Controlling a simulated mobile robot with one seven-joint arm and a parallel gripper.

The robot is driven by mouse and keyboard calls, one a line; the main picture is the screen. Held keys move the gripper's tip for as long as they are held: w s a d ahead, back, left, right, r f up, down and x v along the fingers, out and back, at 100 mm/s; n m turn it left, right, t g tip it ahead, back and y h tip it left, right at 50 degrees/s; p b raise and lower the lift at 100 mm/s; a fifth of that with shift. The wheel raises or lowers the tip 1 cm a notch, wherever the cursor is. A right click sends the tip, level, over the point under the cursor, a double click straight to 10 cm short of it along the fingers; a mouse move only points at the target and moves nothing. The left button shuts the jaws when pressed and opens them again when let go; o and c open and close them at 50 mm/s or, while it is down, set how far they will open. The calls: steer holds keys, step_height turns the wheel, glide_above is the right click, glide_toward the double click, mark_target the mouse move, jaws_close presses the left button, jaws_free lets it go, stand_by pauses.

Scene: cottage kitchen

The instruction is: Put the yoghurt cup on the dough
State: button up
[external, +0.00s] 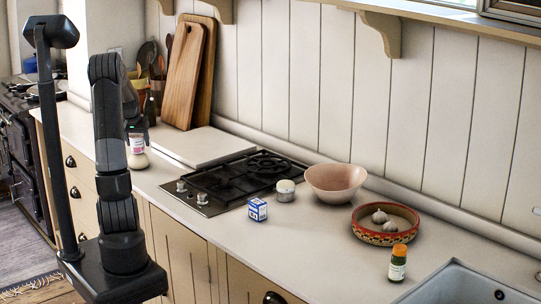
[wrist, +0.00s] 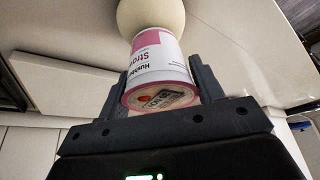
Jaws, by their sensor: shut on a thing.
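The yoghurt cup (wrist: 160,62), white with a pink label, is held between the two fingers of my gripper (wrist: 166,80) in the wrist view. Its pink-rimmed end (wrist: 158,97) faces the camera. The dough (wrist: 152,14), a pale round ball, lies just beyond the cup's other end. In the external view the cup (external: 138,146) is directly above the dough (external: 137,161) on the counter. The two look to meet, but I cannot tell whether the dough bears the cup. My gripper (external: 138,138) is partly hidden behind my arm there.
A pale board (external: 188,146) and a black gas hob (external: 235,180) lie right of the dough. Wooden cutting boards (external: 187,75) lean on the wall behind. A blue-white box (external: 257,210), bowl (external: 336,182) and garlic dish (external: 385,237) stand further right.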

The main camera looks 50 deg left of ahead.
steer(key=shift+f, duration=0.1)
steer(key=o, duration=1.1)
